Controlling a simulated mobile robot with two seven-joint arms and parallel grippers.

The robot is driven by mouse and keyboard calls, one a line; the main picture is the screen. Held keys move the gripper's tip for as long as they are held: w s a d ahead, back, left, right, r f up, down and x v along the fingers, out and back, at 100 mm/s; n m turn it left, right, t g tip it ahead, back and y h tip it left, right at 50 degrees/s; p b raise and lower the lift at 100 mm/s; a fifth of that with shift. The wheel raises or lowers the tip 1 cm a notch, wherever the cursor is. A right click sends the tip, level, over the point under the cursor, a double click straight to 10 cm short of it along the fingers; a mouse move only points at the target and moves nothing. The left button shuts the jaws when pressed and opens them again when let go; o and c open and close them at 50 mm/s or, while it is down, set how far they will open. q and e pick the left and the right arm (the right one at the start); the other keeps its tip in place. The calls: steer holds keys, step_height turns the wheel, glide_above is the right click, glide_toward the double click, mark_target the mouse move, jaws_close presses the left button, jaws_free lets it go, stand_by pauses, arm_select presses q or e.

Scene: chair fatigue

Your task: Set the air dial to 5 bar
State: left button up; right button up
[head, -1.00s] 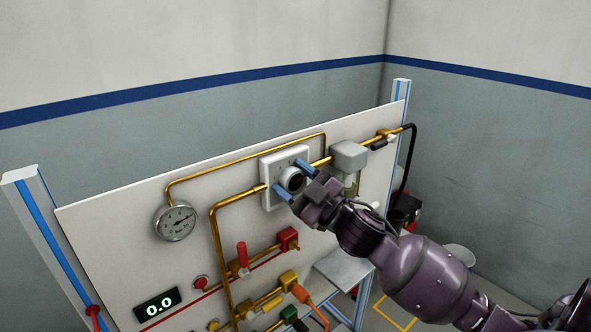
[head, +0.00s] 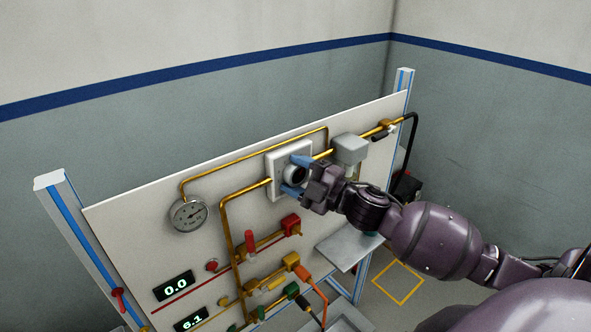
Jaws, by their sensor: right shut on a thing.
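The air dial (head: 293,174) is a round knob with a dark face on a white square plate (head: 276,189), high on the upright panel. My right gripper (head: 296,175) is at the dial, its blue fingertips on either side of the knob and shut on it. The gripper and wrist hide part of the knob and plate, and I cannot read the dial's setting. A round pressure gauge (head: 188,215) with a needle is on the panel to the left; its scale is too small to read. My left gripper does not show.
Brass pipes (head: 226,225) run across the white panel (head: 140,232). A grey box (head: 349,149) sits right of the dial. Red, yellow and orange valve parts and two displays (head: 174,286) reading 0.0 and 6.1 are below. A grey shelf (head: 345,249) lies below the arm.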

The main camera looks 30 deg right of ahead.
stand_by(0.4)
steer(key=o, duration=0.9)
steer(key=b+v, duration=0.2)
steer(key=v, duration=0.9)
steer(key=shift+r, duration=0.1)
steer(key=shift+w, duration=0.1)
